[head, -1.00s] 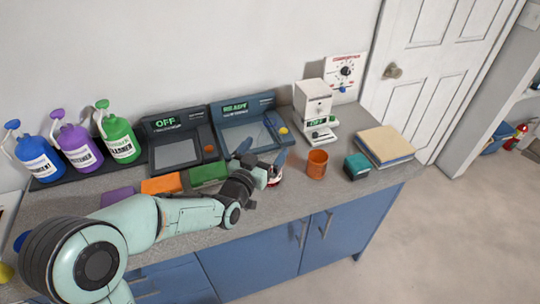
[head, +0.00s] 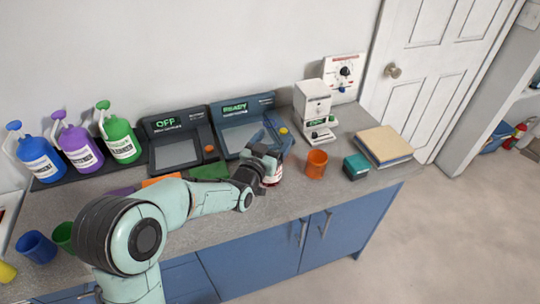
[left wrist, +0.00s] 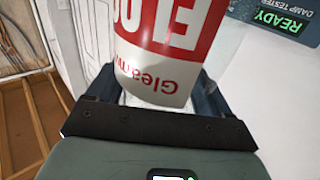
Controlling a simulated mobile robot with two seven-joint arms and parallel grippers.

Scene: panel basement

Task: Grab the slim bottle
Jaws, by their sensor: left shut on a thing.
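A bottle with a red and white label (left wrist: 160,62) fills the upper middle of the left wrist view, between the two fingers; its label reads "Gleam" in part. In the head view only a small red and white part of the bottle (head: 273,176) shows, the rest hidden by my gripper. My left gripper (head: 271,148) is shut on this bottle, above the counter in front of the damp tester. Whether the bottle's base touches the counter cannot be told. My right gripper is not in view.
An orange cup (head: 316,165) and a teal box (head: 356,167) stand just right of the bottle. The damp tester (head: 243,128) is behind it. Blue (head: 38,163), purple (head: 80,150) and green (head: 121,142) jugs stand at the left. Bare counter lies in front.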

